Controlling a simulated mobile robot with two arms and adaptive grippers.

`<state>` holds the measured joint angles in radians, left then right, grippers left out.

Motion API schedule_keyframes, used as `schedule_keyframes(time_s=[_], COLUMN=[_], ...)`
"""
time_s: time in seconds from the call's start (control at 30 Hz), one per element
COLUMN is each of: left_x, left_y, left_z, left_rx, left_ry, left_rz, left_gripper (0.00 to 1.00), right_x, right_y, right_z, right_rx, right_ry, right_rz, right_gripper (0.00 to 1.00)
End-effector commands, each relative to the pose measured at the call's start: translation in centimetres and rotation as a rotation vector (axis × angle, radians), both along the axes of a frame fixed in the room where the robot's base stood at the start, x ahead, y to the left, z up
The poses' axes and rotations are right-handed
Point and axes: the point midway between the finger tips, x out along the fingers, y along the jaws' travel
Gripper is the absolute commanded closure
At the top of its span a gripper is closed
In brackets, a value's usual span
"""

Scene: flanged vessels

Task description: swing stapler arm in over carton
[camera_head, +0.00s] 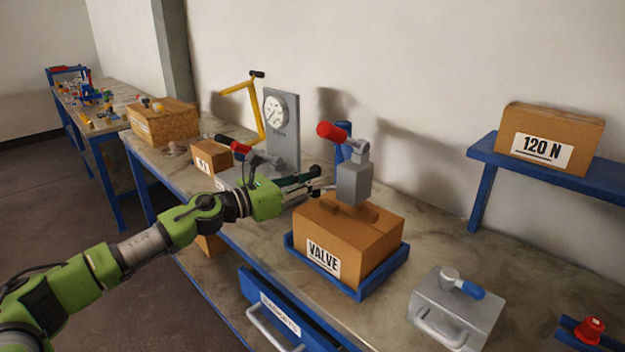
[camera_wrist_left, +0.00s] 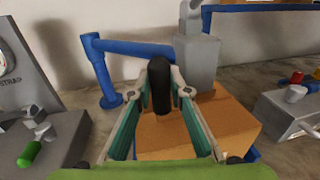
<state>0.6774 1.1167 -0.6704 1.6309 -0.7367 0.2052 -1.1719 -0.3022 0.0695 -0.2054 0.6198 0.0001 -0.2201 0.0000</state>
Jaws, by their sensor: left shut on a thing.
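The carton (camera_head: 375,238), labelled VALVE, sits in a blue tray (camera_head: 374,284) on the bench. The stapler has a blue post (camera_head: 344,136), a grey head (camera_head: 354,184) and a red-tipped lever (camera_head: 332,131). Its head appears above the carton's top. In the left wrist view the blue arm (camera_wrist_left: 135,47) runs from the post to the grey head (camera_wrist_left: 196,62), with the carton (camera_wrist_left: 225,125) below. My left gripper (camera_head: 318,180) is shut on a black grip (camera_wrist_left: 160,85) beside the head. My right gripper is not in view.
A dial gauge stand (camera_head: 282,130) and a yellow frame (camera_head: 256,110) stand behind my left arm. A grey box with a handle (camera_head: 457,310) is right of the carton. A box labelled 120 N (camera_head: 553,122) sits on a blue shelf. An open blue drawer (camera_head: 272,316) juts out in front.

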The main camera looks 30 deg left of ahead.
Motion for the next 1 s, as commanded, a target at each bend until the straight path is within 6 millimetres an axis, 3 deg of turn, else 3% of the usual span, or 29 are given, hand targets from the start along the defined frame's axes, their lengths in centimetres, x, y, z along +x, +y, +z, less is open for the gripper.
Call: schedule_keyframes(time_s=[0.17,0.57,0.6,0.63,1.0], left_x=[0.33,0.41,0.41,0.41,0.2], left_y=[0.7,0.86,0.87,0.87,0.49], left_z=[0.25,0.45,0.47,0.48,0.2], left_rx=[0.0,0.001,0.0,0.0,0.0], left_ry=[-0.006,-0.009,-0.009,-0.009,-0.004], left_rz=[0.017,0.021,0.021,0.021,0.011], left_gripper=[1.0,1.0,0.74,0.67,0.65], right_x=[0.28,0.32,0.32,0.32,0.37], right_y=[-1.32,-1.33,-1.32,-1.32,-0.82], right_z=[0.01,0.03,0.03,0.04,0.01], right_rx=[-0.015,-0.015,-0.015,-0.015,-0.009], right_ry=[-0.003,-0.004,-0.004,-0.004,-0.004], right_rz=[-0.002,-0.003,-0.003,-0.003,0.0], right_gripper=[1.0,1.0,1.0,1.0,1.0])
